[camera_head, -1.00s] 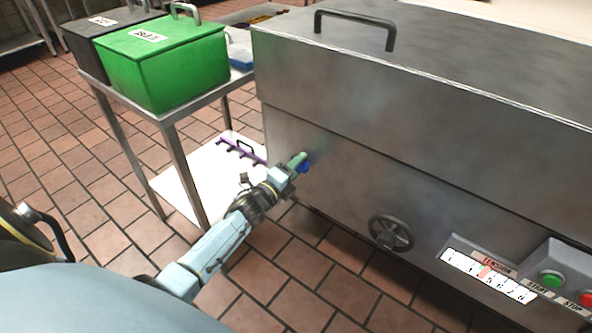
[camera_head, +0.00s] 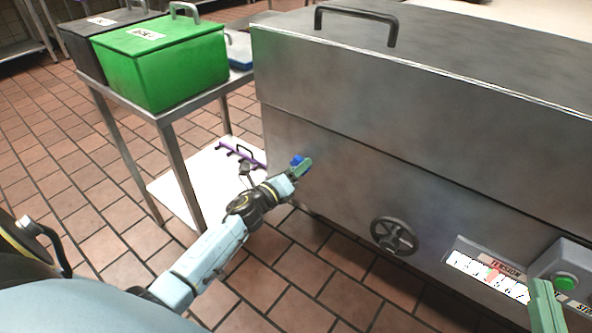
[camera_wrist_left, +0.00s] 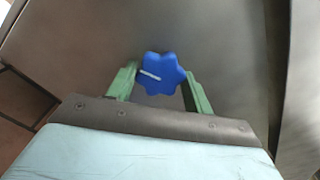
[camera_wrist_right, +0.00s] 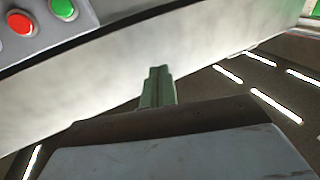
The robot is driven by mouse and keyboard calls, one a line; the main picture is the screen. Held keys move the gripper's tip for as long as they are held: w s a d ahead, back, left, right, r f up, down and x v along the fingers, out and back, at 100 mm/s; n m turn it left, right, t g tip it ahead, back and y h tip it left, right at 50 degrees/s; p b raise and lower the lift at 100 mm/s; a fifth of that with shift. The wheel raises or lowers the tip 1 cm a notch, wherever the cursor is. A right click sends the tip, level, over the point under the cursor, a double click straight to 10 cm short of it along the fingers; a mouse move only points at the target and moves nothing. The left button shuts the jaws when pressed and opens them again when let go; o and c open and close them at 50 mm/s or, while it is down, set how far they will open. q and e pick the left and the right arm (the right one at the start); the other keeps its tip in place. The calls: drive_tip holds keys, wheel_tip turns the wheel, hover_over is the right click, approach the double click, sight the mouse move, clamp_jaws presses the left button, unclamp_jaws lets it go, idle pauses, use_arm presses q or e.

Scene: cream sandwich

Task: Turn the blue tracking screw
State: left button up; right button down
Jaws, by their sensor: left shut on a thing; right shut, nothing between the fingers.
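The blue tracking screw (camera_head: 297,160) is a lobed blue knob on the lower left of the steel machine's front. In the left wrist view the screw (camera_wrist_left: 160,73) sits between the green fingers, with a pale line on its face. My left gripper (camera_head: 303,168) is shut on it; one finger hides part of it in the head view. The left gripper also shows in its wrist view (camera_wrist_left: 158,88). My right gripper (camera_head: 545,305) is at the lower right, in front of the control box. In its wrist view (camera_wrist_right: 158,85) the fingers are together and empty.
The steel machine (camera_head: 400,110) fills the right side. A black handwheel (camera_head: 394,236), a tension scale (camera_head: 487,277) and a green button (camera_head: 565,282) are on its front. A metal side table (camera_head: 192,105) holds a green box (camera_head: 165,62). Tiled floor lies open in front.

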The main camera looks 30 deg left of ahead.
idle(0.3)
use_arm(q)
drive_tip(key=o, duration=1)
drive_tip(key=shift+s, duration=0.1)
drive_tip(key=shift+s+a+p, duration=0.15)
drive_tip(key=shift+s+p, duration=0.35)
drive_tip(key=shift+s, duration=1.7)
drive_tip(key=shift+s+a+p, duration=0.2)
drive_tip(key=shift+s+p, duration=0.3)
drive_tip(key=shift+s, duration=1.7)
drive_tip(key=shift+s+a+p, duration=0.15)
drive_tip(key=shift+s+p, duration=0.35)
drive_tip(key=shift+s, duration=1.7)
use_arm(e)
drive_tip(key=s+d+f+g+h, duration=0.2)
drive_tip(key=s+d+f+g, duration=0.1)
drive_tip(key=f+g, duration=0.5)
drive_tip(key=shift+s+d+f+m+h, duration=0.3)
drive_tip(key=shift+s+f, duration=0.3)
drive_tip(key=shift+f, duration=0.9)
